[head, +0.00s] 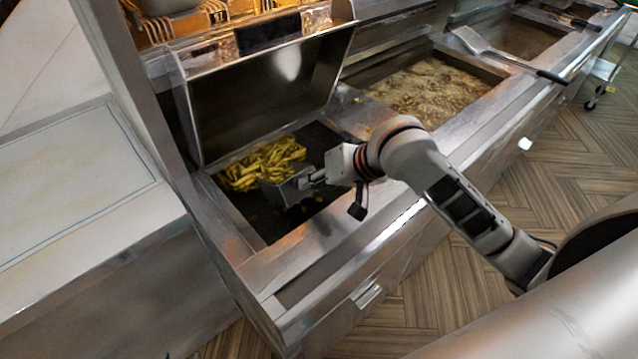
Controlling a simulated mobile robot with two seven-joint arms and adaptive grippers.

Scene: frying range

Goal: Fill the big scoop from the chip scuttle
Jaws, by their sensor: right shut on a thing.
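The chip scuttle (262,222) is a dark well in the steel range at centre left, under a raised steel hood. A heap of yellow chips (258,160) lies at its back left. The big scoop (283,190) is a grey metal scoop down in the scuttle, at the front right edge of the heap and touching or very close to it. My right gripper (315,180) is shut on the scoop from the right. How full the scoop is cannot be told. My left gripper is out of view.
The steel hood (262,95) stands over the back of the scuttle. To the right is a fryer vat of bubbling oil (435,85), with a long-handled skimmer (510,55) lying beyond it. A pale counter (65,190) at left is clear.

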